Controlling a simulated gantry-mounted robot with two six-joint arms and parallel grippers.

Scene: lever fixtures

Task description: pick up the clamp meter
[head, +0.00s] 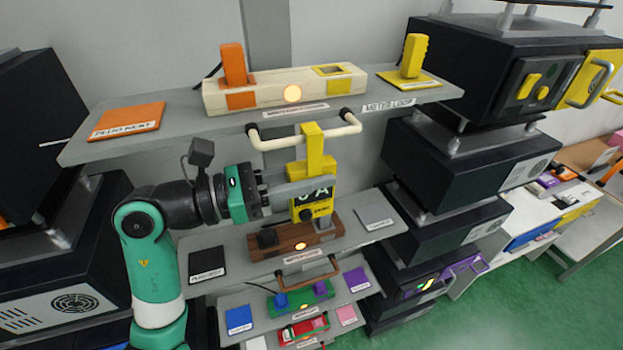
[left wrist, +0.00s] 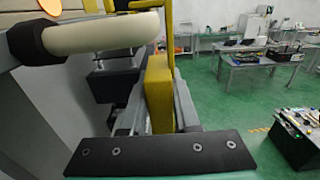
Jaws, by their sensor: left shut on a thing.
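The yellow clamp meter (head: 314,162), with a dark display and a black knob, stands upright over the brown base (head: 293,239) on the middle shelf. I cannot tell whether it touches that base. My left gripper (head: 312,186) reaches in from the left and is shut on the clamp meter's body, its grey fingers hiding part of it. In the left wrist view, the yellow body (left wrist: 158,95) shows edge-on between the fingers. My right gripper is not in view.
A cream handle (head: 278,139) on the upper shelf's front edge is close to the meter's top; it also shows in the left wrist view (left wrist: 90,35). The cream fixture (head: 275,99) holds an orange block (head: 233,64). Black cabinets (head: 460,160) stand on the right.

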